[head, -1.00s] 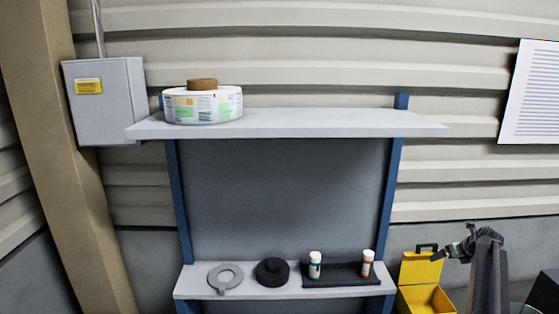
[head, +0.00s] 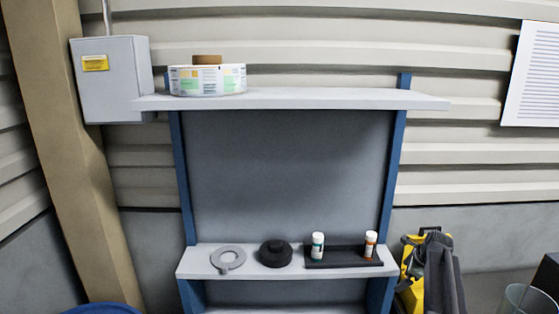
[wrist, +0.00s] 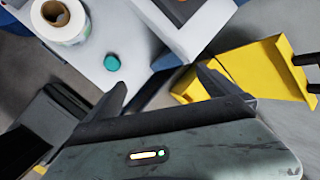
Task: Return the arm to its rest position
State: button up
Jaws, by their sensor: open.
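My gripper (head: 432,238) is at the right of the head view, beside the lower shelf's right end and in front of a yellow box (head: 408,262), which it partly covers. In the wrist view my gripper (wrist: 160,80) has its two dark fingers spread apart, with nothing held between them. Beyond the fingers in that view are a pale surface with a teal round cap (wrist: 112,62) and a white roll (wrist: 62,22). The yellow box (wrist: 262,68) lies beyond the right finger.
The upper shelf (head: 330,98) carries a label reel (head: 207,80). The lower shelf (head: 205,272) holds a grey ring (head: 228,258), a black round part (head: 276,254) and a black tray (head: 340,262) with two small bottles. A clear container (head: 525,300) stands at bottom right.

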jog(key=s+a+f+n+g+b, duration=0.1)
jog(key=s+a+f+n+b, duration=0.3)
jog(key=s+a+f+n, duration=0.2)
jog(key=s+a+f+n+g+h+b, duration=0.1)
jog(key=s+a+f+n+g+b, duration=0.1)
jog(key=s+a+f+n+b, duration=0.3)
jog(key=s+a+f+n+g+b, duration=0.2)
jog(key=s+a+f+n+b, duration=0.3)
jog(key=s+a+n, duration=0.7)
jog(key=a+f+n, duration=0.1)
jog(key=a+f, duration=0.1)
jog(key=a, duration=0.4)
